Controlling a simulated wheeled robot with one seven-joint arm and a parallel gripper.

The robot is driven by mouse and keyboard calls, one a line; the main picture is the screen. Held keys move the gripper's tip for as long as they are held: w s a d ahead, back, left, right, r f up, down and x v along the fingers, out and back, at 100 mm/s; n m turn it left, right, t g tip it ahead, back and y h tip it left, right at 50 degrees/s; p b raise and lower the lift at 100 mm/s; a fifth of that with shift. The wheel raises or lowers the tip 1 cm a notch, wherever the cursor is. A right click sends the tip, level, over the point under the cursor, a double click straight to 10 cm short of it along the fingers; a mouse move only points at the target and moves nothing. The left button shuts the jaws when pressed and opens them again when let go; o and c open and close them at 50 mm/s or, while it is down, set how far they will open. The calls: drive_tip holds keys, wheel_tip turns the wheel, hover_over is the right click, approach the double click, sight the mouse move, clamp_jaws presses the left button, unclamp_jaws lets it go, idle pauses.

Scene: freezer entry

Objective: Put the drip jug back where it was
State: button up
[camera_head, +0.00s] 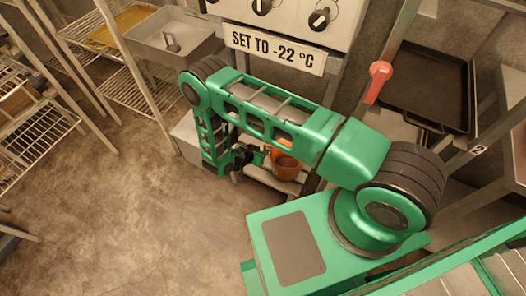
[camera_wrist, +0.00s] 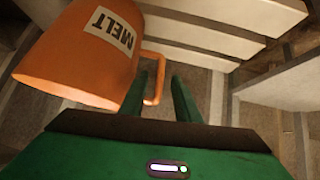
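The drip jug is an orange jug (camera_wrist: 80,55) with a white "MELT" label and a loop handle, large at the upper left in the wrist view. In the head view the jug (camera_head: 286,166) is partly hidden behind my green arm, low under the control panel. My gripper (camera_wrist: 163,88) has its two green fingers apart, with the upright part of the handle between them. The handle is near the left finger, and a gap shows between it and the right finger. In the head view my gripper is mostly hidden by my arm.
Pale slats (camera_wrist: 215,35) lie beside the jug; a pale low stand (camera_head: 270,180) shows under it in the head view. A metal basin (camera_head: 165,35) and wire racks (camera_head: 40,140) stand left. A dark tray (camera_head: 428,88) and a red handle (camera_head: 379,80) are right. The left floor is clear.

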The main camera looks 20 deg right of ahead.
drive_tip(key=v, duration=0.7)
drive_tip(key=shift+s+a+r, duration=0.15)
drive_tip(key=shift+a+r, duration=0.05)
drive_tip(key=shift+r, duration=0.1)
